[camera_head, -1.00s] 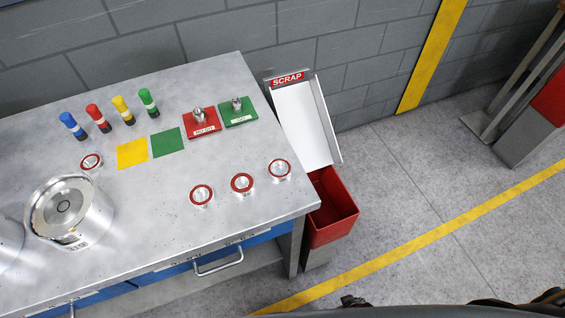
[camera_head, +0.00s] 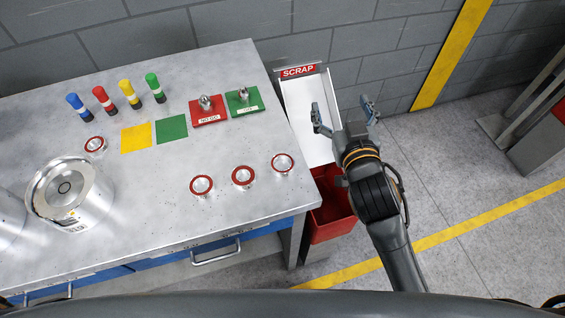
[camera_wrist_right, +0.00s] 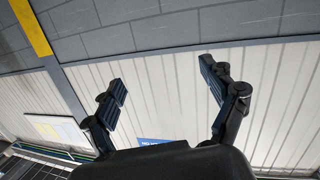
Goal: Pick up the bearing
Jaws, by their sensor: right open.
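Several small round metal bearings with red rings sit on the grey metal table (camera_head: 150,210). Three stand in a row near the right front edge: a left one (camera_head: 202,185), a middle one (camera_head: 243,176) and a right one (camera_head: 282,163). Another bearing (camera_head: 95,145) lies farther left, beside the yellow square. My right gripper (camera_head: 343,112) is open and empty, in the air right of the table, in front of the scrap chute. Its spread fingers also show in the right wrist view (camera_wrist_right: 165,85), with only wall behind them. My left gripper is not in view.
A large metal cylinder (camera_head: 72,193) stands at the left. Blue, red, yellow and green cylinders (camera_head: 103,99) stand at the back. Red (camera_head: 208,118) and green (camera_head: 236,110) plates carry metal pieces. A red scrap bin (camera_head: 330,222) stands beside the table's right edge.

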